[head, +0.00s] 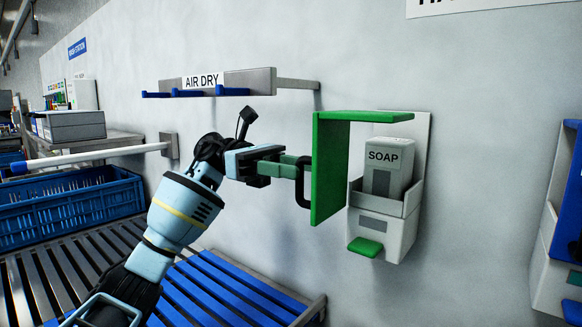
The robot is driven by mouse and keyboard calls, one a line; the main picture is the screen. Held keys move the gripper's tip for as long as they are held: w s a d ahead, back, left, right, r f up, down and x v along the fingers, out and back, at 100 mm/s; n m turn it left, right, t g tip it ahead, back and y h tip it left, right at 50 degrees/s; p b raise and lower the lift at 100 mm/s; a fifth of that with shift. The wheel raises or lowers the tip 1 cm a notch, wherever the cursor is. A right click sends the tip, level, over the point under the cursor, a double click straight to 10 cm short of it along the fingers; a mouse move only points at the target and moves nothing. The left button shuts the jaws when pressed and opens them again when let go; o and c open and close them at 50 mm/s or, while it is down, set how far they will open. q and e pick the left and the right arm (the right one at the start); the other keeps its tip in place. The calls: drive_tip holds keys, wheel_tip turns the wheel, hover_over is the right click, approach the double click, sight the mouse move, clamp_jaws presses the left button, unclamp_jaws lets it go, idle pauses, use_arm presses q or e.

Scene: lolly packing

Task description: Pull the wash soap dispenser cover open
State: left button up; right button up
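The soap dispenser (381,240) is a white box on the wall with a green push tab low on its front. Its green cover (330,170) is swung out to the left, so the inside shows. A carton marked SOAP (388,172) stands upright inside. A dark handle (303,190) sits on the cover's outer face. My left gripper (292,170) is at this handle, with its fingers around or against it. The fingers look closed on the handle, though the exact contact is small. My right gripper is not in view.
An AIR DRY rack (222,84) with blue pegs is on the wall above my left arm. Blue slats (215,295) and a blue crate (75,208) on rollers lie at lower left. Another blue and grey wall unit (562,230) stands at the right edge.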

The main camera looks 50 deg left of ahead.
use_arm(q)
drive_tip(key=shift+w+f, duration=0.1)
drive_tip(key=shift+f, duration=0.05)
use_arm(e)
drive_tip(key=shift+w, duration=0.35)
use_arm(q)
drive_tip(key=shift+a, duration=0.1)
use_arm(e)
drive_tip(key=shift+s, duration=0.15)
use_arm(q)
drive_tip(key=s+a+b, duration=0.1)
drive_tip(key=a, duration=0.6)
drive_tip(key=shift+s+a, duration=0.25)
drive_tip(key=shift+s, duration=0.05)
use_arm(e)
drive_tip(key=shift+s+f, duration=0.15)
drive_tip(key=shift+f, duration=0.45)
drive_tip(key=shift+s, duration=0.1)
